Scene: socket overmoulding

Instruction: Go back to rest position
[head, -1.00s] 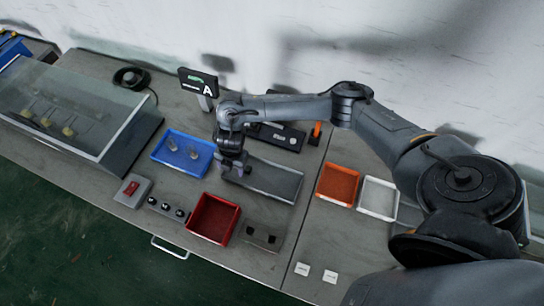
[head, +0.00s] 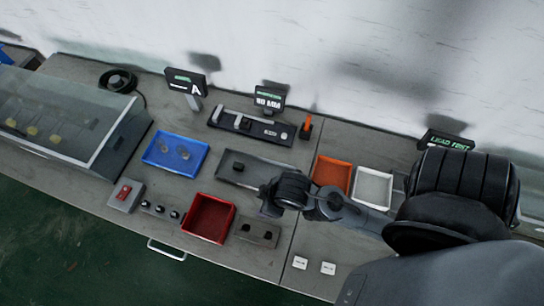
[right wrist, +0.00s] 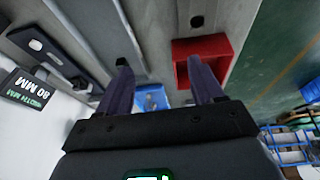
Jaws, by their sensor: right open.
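My right gripper (head: 268,198) hangs above the bench at the right front end of the grey tray (head: 262,178). In the right wrist view its two fingers (right wrist: 160,78) stand apart with nothing between them. A small dark part (head: 238,167) lies in the left end of the grey tray. My left gripper is not in view.
The red bin (head: 208,218) and a two-hole block (head: 257,233) lie in front of the gripper. The blue tray (head: 176,153) with two parts is left. Orange (head: 332,174) and white (head: 374,186) trays stand right. A glass-topped case (head: 70,115) is far left.

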